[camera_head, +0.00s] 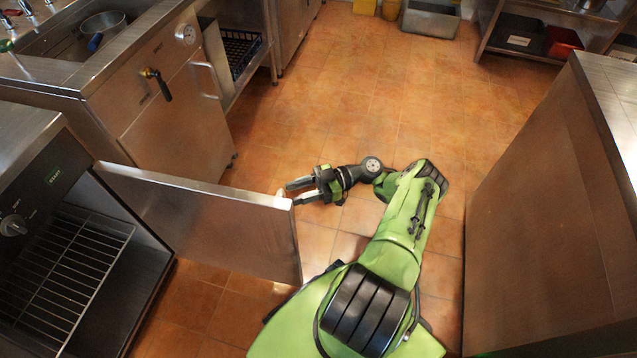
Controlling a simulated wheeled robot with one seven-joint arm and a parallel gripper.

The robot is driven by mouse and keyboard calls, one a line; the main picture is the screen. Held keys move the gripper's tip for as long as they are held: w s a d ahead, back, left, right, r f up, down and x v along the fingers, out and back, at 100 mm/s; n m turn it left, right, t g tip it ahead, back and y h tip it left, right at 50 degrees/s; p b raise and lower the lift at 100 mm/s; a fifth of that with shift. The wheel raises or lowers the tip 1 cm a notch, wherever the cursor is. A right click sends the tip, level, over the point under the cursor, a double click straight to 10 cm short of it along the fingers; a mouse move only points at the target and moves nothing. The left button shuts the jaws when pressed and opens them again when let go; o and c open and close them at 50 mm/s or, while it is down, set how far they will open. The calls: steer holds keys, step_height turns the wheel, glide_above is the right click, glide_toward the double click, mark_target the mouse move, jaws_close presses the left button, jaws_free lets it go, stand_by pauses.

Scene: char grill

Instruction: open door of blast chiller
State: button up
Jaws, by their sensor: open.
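The blast chiller (52,152) stands at the left, with a black control panel, a knob and a green display. Its steel door (215,215) stands swung out to the right, and the inside with wire racks (62,270) shows. My gripper (286,193) is at the free end of the door, by its upper right corner. Its fingers are apart and point left, with nothing seen between them. I cannot tell whether a finger touches the door.
A steel counter with a black-handled tap (157,84) stands behind the chiller. A large steel cabinet (545,220) bounds the right side. The tiled floor (350,110) between them is clear toward the back. A shelf (530,35) stands at the back right.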

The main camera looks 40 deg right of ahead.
steer(key=v, duration=1.1)
